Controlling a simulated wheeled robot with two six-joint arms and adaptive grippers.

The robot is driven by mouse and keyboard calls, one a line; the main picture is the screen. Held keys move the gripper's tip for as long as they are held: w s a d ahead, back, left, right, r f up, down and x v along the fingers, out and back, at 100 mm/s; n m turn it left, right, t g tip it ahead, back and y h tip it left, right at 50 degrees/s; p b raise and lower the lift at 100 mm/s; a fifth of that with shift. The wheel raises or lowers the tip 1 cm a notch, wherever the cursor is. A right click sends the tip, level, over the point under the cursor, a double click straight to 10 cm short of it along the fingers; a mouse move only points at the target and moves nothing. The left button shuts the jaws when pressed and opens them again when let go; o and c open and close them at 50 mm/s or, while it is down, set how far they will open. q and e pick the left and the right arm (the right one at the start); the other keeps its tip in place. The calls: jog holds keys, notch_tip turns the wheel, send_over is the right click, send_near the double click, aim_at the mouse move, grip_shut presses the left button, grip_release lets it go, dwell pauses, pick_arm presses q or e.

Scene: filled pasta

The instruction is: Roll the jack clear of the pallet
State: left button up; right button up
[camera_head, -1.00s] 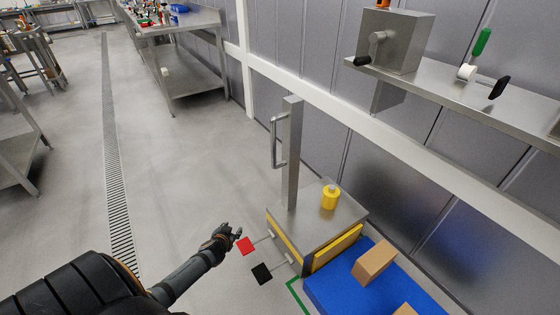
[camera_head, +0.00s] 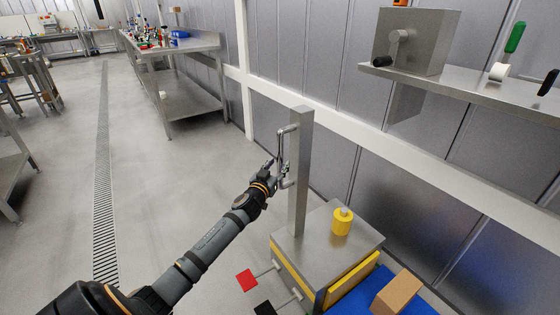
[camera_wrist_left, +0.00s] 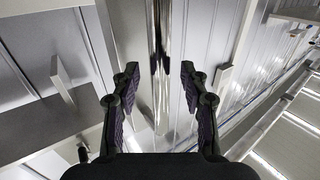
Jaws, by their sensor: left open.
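The jack (camera_head: 325,243) is a grey metal block with yellow sides, a yellow knob on top and a tall upright post (camera_head: 300,170). A bent metal handle (camera_head: 281,150) is fixed to the post's left side. My left gripper (camera_head: 275,172) is at the handle's lower part. In the left wrist view the open fingers (camera_wrist_left: 159,90) stand on either side of the shiny handle bar (camera_wrist_left: 160,50), apart from it. The blue pallet (camera_head: 408,305) lies at the jack's right, at the bottom edge, with a brown box on it. My right gripper is not in view.
A red pedal (camera_head: 246,280) and a black pedal (camera_head: 265,308) stick out from the jack's left side. A wall shelf (camera_head: 470,88) with a crank box hangs at upper right. The floor (camera_head: 170,190) left of the jack is clear, with a drain grate (camera_head: 104,200).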

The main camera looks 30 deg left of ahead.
pick_arm(q)
jog(key=shift+w+a, duration=0.25)
jog(key=shift+w, duration=0.95)
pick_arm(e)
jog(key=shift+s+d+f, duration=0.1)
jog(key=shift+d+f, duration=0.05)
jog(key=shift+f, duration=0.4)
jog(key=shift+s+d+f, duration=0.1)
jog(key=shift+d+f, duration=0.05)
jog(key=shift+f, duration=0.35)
pick_arm(q)
jog(key=shift+c, duration=0.2)
grip_shut()
jog(key=shift+f, duration=0.1)
